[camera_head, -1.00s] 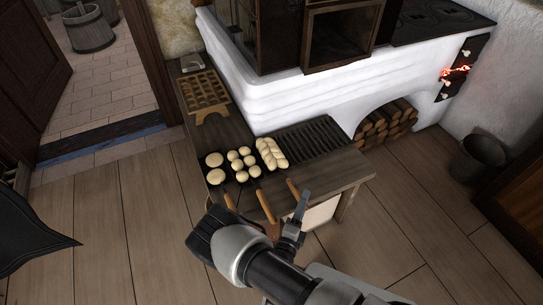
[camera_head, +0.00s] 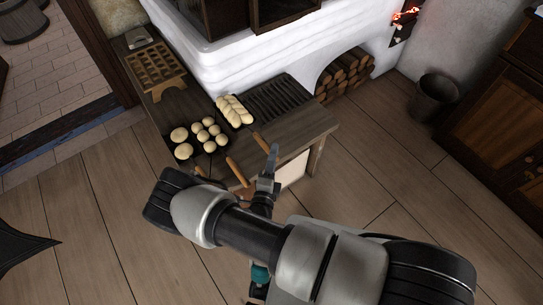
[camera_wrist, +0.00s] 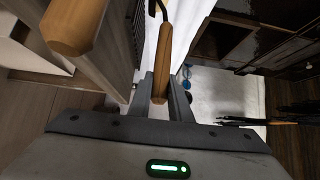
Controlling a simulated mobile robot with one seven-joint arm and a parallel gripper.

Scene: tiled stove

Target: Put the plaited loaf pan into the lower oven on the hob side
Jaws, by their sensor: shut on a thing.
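The plaited loaf pan (camera_head: 235,111) holds a pale braided loaf, at the right of the pans near the grate on the wooden bench. My gripper (camera_head: 269,168) is shut on its wooden handle, which stands between the fingers in the wrist view (camera_wrist: 161,70). The pan appears slightly raised, but I cannot tell how far it is from the bench. The dark oven front on the hob side (camera_head: 285,12) is cut off at the top of the head view. Its inside is not visible there.
Left of the held pan, a pan of several small rolls (camera_head: 208,133) and two round loaves (camera_head: 181,142) sit close by. A second handle (camera_wrist: 75,25) is near in the wrist view. Firewood (camera_head: 345,72) fills the stove arch; a bucket (camera_head: 433,97) stands right.

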